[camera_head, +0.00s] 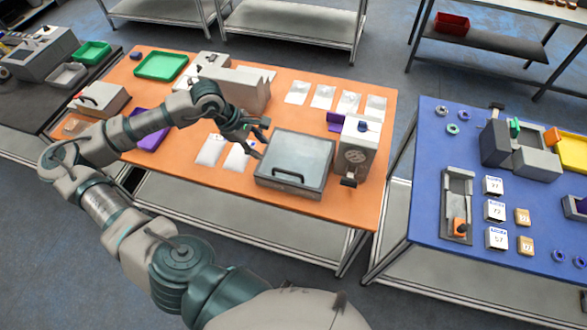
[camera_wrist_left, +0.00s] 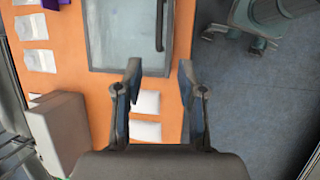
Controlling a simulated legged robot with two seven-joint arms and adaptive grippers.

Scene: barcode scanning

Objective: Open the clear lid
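A grey box with a clear lid (camera_head: 296,158) sits on the orange table, its lid shut, with a dark bar handle (camera_head: 289,178) along the front edge. In the left wrist view the clear lid (camera_wrist_left: 122,35) is at the top, with the handle (camera_wrist_left: 159,24) at its right side. My left gripper (camera_head: 262,139) is near the left rear of the box. In the left wrist view the left gripper (camera_wrist_left: 160,72) has its two fingers apart with nothing between them. My right gripper is not in view.
A beige machine (camera_head: 357,147) stands right of the box on the orange table (camera_head: 325,205). White packets (camera_head: 211,151) lie to its left and behind. A green tray (camera_head: 161,66) is at the back left. A blue table (camera_head: 425,195) with several items stands to the right across a gap.

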